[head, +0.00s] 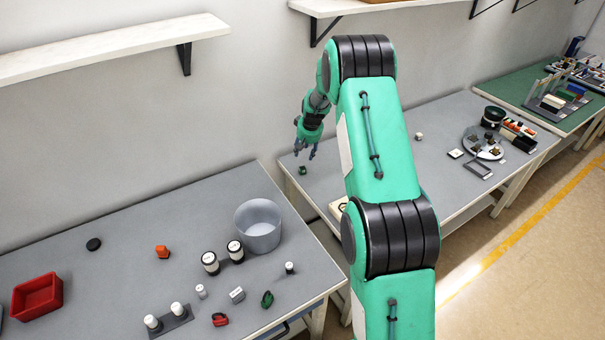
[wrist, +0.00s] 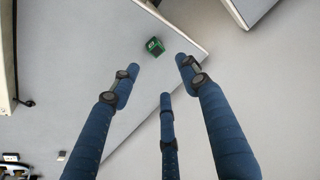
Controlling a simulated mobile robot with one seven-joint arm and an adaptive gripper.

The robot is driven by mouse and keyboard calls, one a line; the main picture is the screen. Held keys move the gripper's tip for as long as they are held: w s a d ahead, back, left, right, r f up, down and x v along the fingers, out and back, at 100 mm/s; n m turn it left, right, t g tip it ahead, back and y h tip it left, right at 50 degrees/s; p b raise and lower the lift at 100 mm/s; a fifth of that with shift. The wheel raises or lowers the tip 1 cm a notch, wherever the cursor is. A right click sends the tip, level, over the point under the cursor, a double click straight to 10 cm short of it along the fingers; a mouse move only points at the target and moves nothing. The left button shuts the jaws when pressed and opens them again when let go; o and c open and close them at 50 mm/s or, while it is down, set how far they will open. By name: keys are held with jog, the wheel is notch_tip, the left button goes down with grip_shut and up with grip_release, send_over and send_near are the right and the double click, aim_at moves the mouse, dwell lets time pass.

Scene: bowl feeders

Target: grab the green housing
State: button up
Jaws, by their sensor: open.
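The green housing (head: 302,170) is a small dark-green block on the grey table to the right, near that table's left end. In the wrist view the green housing (wrist: 154,46) is a boxy piece with a dark top, lying near a corner of the tabletop. My gripper (head: 306,151) hangs above it with the fingers pointing down. In the wrist view the blue fingers of my gripper (wrist: 159,76) are spread and empty, and the housing shows just beyond the fingertips, between the two outer ones. I see no contact.
Another green piece (head: 267,299) lies on the near table, with a grey bucket (head: 258,226), a red bin (head: 38,297) and an orange part (head: 162,252). A small white-topped piece (head: 419,136) stands farther right. The tabletop around the housing is clear. A shelf (head: 110,48) juts from the wall.

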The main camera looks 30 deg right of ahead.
jog(key=shift+s+a, duration=0.1)
jog(key=shift+s, duration=0.5)
jog(key=b, duration=0.1)
send_over(303, 168)
jog(key=s, duration=0.2)
jog(key=shift+s+a+f, duration=0.1)
jog(key=shift+a+f, duration=0.1)
jog(key=shift+f, duration=1.8)
jog(key=shift+a+f, duration=0.2)
jog(key=shift+f, duration=1.75)
jog(key=shift+f, duration=0.1)
jog(key=shift+b+x, duration=0.45)
jog(key=shift+x, duration=2.1)
jog(key=shift+d, duration=0.1)
jog(key=c, duration=0.9)
